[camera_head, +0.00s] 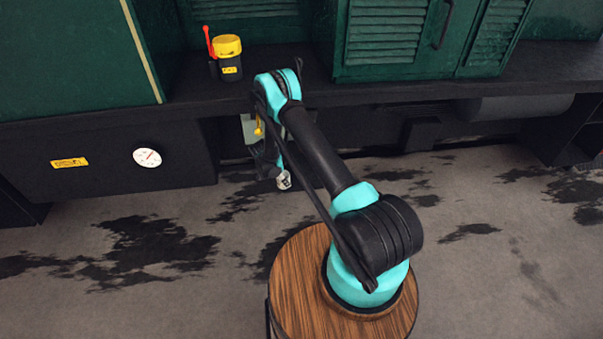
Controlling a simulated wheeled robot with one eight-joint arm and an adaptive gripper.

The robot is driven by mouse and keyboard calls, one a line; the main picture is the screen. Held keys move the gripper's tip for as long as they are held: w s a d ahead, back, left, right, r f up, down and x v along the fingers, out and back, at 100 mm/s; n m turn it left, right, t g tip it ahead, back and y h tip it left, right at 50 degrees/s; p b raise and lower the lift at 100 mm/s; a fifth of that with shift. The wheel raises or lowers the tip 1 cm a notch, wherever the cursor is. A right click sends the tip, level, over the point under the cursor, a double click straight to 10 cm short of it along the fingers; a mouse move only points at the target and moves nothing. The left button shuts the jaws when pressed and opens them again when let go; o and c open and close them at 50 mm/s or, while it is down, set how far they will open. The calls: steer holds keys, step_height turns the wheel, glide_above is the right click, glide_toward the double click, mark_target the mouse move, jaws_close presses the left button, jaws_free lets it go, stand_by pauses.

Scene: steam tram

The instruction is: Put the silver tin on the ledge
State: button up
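A small silver tin (284,180) shows low in front of the tram's dark underside. My gripper (277,172) points down at the end of my turquoise and black arm, right at the tin. Its fingers partly cover the tin's upper part. They are small and dark here, so I cannot tell whether they are closed on the tin or whether the tin touches the floor. The ledge (400,93) is the long black shelf along the tram's side, above and behind the tin. My upper arm covers part of it.
A black box with a yellow lid (228,46) and a red lever stands on the ledge to the left. Green louvred cabinets (395,35) rise behind the ledge. A white round gauge (147,158) is on the tram's lower left panel. The ledge's front strip between box and cabinets looks clear.

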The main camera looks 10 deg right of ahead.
steer(key=w+d, duration=0.1)
steer(key=d, duration=0.2)
steer(key=w+d, duration=0.1)
steer(key=d, duration=0.2)
steer(key=w+d, duration=0.2)
steer(key=d, duration=0.1)
steer(key=shift+d, duration=0.4)
steer(key=shift+a+f, duration=0.1)
steer(key=shift+f, duration=0.2)
steer(key=shift+f, duration=0.1)
steer(key=o, duration=1.2)
steer(key=shift+r, duration=0.2)
steer(key=s+a, duration=0.1)
steer(key=a, duration=0.2)
steer(key=s+a, duration=0.2)
steer(key=a, duration=0.2)
steer(key=s+a+r, duration=0.1)
steer(key=s+a, duration=0.1)
steer(key=a, duration=0.2)
steer(key=shift+a, duration=0.25)
